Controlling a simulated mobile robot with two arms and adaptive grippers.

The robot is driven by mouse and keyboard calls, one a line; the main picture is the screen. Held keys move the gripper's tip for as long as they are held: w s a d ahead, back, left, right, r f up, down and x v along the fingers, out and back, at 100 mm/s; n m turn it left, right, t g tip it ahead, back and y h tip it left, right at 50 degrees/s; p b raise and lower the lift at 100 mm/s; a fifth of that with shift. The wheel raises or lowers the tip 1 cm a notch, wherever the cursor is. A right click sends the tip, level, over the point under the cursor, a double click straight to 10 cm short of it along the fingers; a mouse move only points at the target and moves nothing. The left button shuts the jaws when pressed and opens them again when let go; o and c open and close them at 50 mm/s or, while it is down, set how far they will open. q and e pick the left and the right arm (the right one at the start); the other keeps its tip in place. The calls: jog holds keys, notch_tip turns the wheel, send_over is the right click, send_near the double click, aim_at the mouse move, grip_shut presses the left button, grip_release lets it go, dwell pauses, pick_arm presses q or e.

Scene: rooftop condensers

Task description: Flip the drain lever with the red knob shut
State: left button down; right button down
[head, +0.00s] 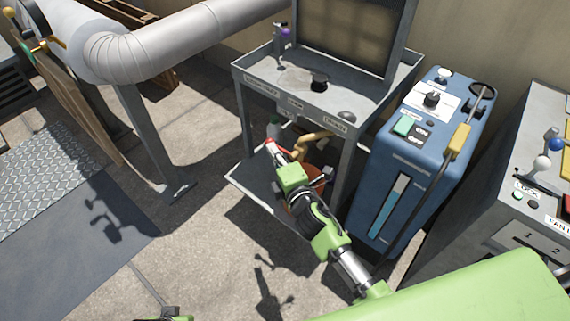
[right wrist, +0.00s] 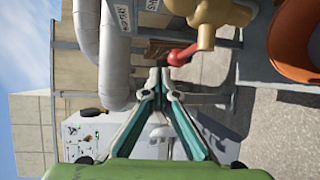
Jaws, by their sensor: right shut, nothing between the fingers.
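The red knob (right wrist: 181,55) is on a lever at the brass drain valve (right wrist: 210,20), seen at the top of the right wrist view. In the head view a small red spot (head: 269,141) shows just beyond my right fingertips, with a brass pipe (head: 312,138) beside it under the grey stand (head: 285,97). My right gripper (head: 276,154) is shut and empty. Its closed fingertips (right wrist: 160,76) are close to the red knob; whether they touch it I cannot tell. My left gripper's fingers are out of view.
An orange bucket (right wrist: 289,42) is by the valve; it shows partly behind my right arm in the head view (head: 318,184). A blue unit (head: 412,165) stands right of the stand, with a grey panel box (head: 530,150) farther right.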

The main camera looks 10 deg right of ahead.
jog(key=s+d+r, duration=0.1)
jog(key=s, duration=0.6)
jog(key=shift+s, duration=0.2)
